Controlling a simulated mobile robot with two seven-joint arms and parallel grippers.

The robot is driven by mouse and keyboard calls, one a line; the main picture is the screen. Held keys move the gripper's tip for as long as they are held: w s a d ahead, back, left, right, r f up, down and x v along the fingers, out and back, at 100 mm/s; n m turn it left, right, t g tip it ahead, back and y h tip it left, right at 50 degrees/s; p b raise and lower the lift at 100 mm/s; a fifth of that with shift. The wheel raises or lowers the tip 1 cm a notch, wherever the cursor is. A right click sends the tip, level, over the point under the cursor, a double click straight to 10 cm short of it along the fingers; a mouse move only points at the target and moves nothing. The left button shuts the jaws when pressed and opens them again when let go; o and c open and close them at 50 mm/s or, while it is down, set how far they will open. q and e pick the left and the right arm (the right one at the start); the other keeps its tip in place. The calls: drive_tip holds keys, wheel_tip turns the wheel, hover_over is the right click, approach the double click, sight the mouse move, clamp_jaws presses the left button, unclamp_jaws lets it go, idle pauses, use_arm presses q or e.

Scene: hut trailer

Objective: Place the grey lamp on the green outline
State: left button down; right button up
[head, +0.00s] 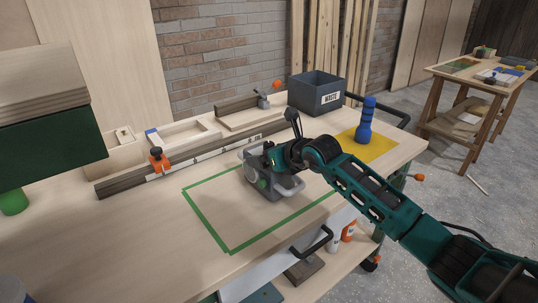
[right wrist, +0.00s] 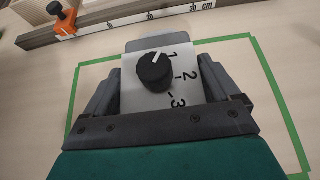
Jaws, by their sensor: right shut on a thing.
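The grey lamp (head: 262,181) is at the upper right part of the green outline (head: 207,226) on the workbench. In the right wrist view the lamp's light grey face (right wrist: 140,98) carries a black dial and the marks 1, 2, 3. The outline (right wrist: 285,110) shows on both sides of it there, and the lamp's far end overlaps the far line. My right gripper (head: 273,160) is shut on the lamp from above, with a finger on each side. I cannot tell whether the lamp's underside touches the bench. My left gripper is not in view.
A measuring fence (head: 190,164) with an orange clamp (head: 158,158) runs behind the outline. A grey waste bin (head: 316,93) stands at the back. A blue torch (head: 364,122) stands on a yellow mat (head: 381,151) at the right. The bench left of the outline is clear.

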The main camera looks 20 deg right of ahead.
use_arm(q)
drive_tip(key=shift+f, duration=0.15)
use_arm(e)
drive_tip(key=o, duration=1.1)
drive_tip(key=shift+f, duration=0.15)
drive_tip(key=shift+r, duration=0.3)
drive_tip(key=v, duration=1.2)
drive_tip(key=shift+s+f+p, duration=0.1)
drive_tip(key=shift+f+p, duration=0.1)
drive_tip(key=shift+p, duration=0.2)
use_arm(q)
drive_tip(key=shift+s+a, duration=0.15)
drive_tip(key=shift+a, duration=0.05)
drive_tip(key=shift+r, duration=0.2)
use_arm(e)
drive_tip(key=shift+a, duration=0.1)
